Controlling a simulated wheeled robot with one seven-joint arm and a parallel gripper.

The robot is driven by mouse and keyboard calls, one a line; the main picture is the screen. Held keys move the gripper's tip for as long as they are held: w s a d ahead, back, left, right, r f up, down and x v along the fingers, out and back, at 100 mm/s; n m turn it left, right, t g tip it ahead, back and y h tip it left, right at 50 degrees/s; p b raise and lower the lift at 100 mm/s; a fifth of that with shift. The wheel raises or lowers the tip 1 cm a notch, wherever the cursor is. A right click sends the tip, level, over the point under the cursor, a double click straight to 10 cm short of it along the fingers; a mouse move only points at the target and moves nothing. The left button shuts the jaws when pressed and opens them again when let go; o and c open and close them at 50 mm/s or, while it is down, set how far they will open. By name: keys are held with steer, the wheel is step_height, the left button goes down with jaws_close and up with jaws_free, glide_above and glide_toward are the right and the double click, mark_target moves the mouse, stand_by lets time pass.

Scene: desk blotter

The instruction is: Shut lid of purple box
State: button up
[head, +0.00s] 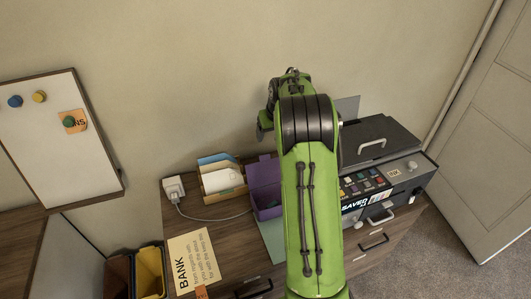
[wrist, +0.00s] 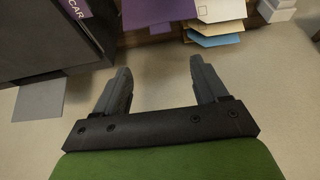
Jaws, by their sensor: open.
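The purple box (head: 267,212) sits on the desk, left of my green arm, which hides part of its right side. Its purple lid (head: 263,173) stands raised at the back, so the box is open. In the wrist view a purple panel (wrist: 158,12), which looks like the lid, shows at the top, beyond my fingertips. My gripper (wrist: 160,75) is open and empty, with its two grey fingers wide apart and the pale wall behind them. I see no contact with the box.
A tan organizer with envelopes (head: 220,180) stands left of the box. A green blotter (head: 272,238) and a BANK sheet (head: 195,262) lie in front.

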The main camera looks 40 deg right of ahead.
mark_target(265, 159)
steer(key=x, duration=1.5)
steer(key=shift+w+f+b, duration=0.1)
steer(key=shift+f+b, duration=0.2)
steer(key=shift+b, duration=0.1)
jaws_close()
